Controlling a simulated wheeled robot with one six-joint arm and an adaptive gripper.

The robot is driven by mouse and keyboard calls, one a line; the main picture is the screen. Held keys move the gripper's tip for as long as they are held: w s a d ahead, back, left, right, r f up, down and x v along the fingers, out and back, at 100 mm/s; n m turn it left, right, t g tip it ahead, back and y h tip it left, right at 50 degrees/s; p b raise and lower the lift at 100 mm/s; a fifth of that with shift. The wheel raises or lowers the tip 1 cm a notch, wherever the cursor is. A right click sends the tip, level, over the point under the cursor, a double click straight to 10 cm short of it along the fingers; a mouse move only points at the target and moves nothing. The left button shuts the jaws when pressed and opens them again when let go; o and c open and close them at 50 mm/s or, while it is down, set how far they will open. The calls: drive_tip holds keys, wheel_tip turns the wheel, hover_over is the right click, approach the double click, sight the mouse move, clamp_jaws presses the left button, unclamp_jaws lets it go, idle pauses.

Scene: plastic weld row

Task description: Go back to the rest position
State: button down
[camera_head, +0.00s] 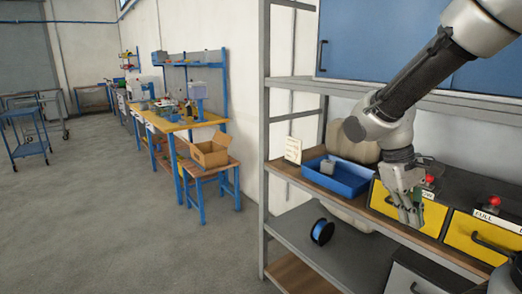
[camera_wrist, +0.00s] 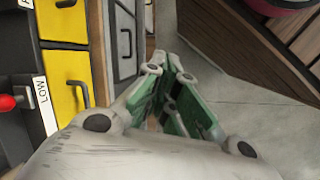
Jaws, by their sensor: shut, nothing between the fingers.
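My gripper (camera_head: 412,217) hangs in front of the yellow drawers on the shelf in the head view, with its fingers pointing down. In the wrist view, the fingers of my gripper (camera_wrist: 172,105) are together and nothing shows between them. The left yellow drawer (camera_head: 380,203) is partly hidden behind my gripper. It also shows in the wrist view as a yellow drawer front (camera_wrist: 62,80) with a dark handle and a "LOW" label.
The grey shelf rack (camera_head: 264,130) holds a blue tray (camera_head: 345,179) with a grey block (camera_head: 328,167), a second yellow drawer (camera_head: 480,237) labelled "FULL", and a blue spool (camera_head: 321,232). Blue cabinet doors (camera_head: 370,45) are above. Open floor (camera_head: 120,230) lies left, with workbenches (camera_head: 180,124) beyond.

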drive_tip(key=s+d+r+m+t+y, duration=0.2)
drive_tip(key=s+r+m+t+y, duration=0.1)
drive_tip(key=s+r+t, duration=0.3)
wheel_tip(320, 180, up, 3)
drive_tip(key=shift+s+d+f+m+y, duration=0.1)
drive_tip(key=shift+s+d+m+y, duration=0.3)
drive_tip(key=shift+s, duration=0.85)
drive_tip(key=shift+a, duration=0.1)
